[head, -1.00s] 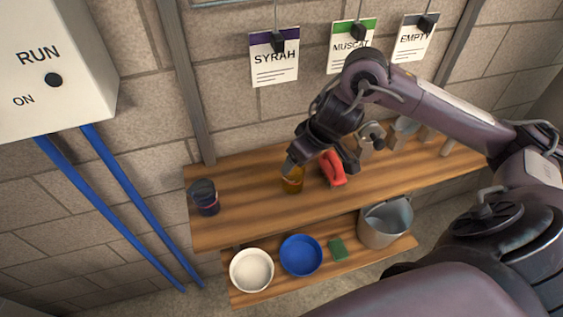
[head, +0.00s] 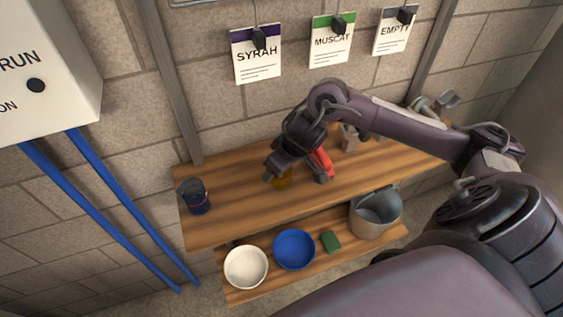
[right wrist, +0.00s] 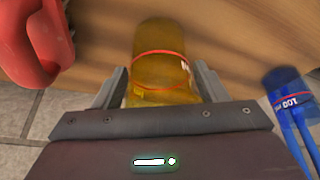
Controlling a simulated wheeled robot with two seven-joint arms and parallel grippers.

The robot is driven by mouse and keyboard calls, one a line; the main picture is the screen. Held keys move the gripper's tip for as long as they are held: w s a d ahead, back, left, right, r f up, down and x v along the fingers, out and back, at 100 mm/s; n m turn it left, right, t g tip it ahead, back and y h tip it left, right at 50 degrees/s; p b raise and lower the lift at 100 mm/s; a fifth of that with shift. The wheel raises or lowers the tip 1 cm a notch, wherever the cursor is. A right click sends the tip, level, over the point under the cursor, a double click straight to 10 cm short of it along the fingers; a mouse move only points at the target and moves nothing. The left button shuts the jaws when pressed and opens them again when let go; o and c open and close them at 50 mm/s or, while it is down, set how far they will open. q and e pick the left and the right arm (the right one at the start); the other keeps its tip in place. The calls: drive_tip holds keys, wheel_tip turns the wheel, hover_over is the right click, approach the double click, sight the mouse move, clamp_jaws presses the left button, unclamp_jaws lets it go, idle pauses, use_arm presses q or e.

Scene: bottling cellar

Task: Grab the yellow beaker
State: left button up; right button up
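The yellow beaker (head: 283,179), translucent amber with a red line around it, stands on the upper wooden shelf, partly hidden by my right gripper. In the right wrist view the yellow beaker (right wrist: 163,65) lies between the two fingers, close to both. My right gripper (head: 295,177) is at the beaker with its fingers spread on either side; its fingers also show in the right wrist view (right wrist: 165,88). It looks open. My left gripper is not in view.
A red object (head: 322,162) stands right beside my right gripper. A dark blue beaker (head: 196,197) stands at the shelf's left end. The lower shelf holds a white bowl (head: 246,267), a blue bowl (head: 294,250), a green sponge (head: 331,242) and a grey bucket (head: 376,213).

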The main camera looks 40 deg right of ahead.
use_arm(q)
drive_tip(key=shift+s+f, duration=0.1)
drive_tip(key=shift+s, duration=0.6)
use_arm(e)
drive_tip(key=c, duration=0.8)
drive_tip(key=shift+o, duration=0.2)
drive_tip(key=shift+r, duration=0.2)
